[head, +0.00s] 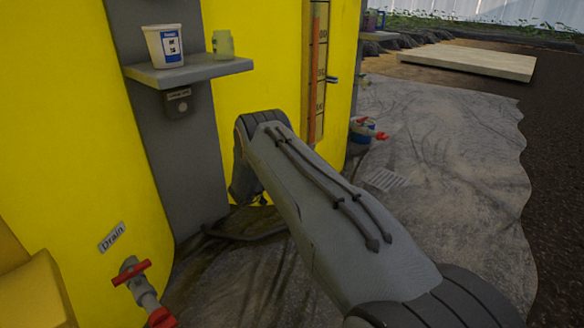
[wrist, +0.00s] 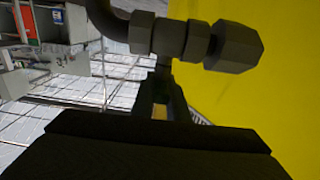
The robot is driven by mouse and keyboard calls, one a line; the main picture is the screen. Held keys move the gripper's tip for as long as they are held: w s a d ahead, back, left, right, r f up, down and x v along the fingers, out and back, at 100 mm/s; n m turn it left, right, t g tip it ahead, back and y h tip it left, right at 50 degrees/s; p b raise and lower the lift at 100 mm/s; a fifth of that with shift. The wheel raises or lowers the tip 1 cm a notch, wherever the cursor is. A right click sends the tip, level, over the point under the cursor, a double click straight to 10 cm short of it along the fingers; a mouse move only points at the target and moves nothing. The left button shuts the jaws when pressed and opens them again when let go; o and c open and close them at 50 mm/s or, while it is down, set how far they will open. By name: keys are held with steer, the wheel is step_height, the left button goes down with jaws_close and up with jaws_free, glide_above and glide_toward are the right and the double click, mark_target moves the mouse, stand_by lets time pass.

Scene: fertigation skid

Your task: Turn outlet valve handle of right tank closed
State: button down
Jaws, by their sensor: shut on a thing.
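The right tank (head: 270,65) is yellow with a level gauge on its front, and its yellow wall (wrist: 285,85) fills the right of the wrist view. Dark pipe fittings (wrist: 185,40) with hex nuts run across the top of the wrist view, beside that wall. My gripper (wrist: 163,78) is just below them, its fingers shut on the outlet valve handle, of which only a small dark part shows at the fingertips. The handle's angle cannot be told. In the head view my arm reaches toward the right tank and hides the gripper, valve and handle.
The left tank (head: 75,130) has a Drain label (head: 112,237) above a red-handled valve (head: 132,272). A grey shelf (head: 190,70) holds a white tub (head: 164,46) and a greenish jar (head: 223,44). Grey sheeting (head: 440,150) covers open floor at right.

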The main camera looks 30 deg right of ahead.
steer(key=c, duration=1.7)
jaws_free()
steer(key=shift+d, duration=0.1)
steer(key=shift+p+v, duration=1.55)
steer(key=shift+v, duration=2.35)
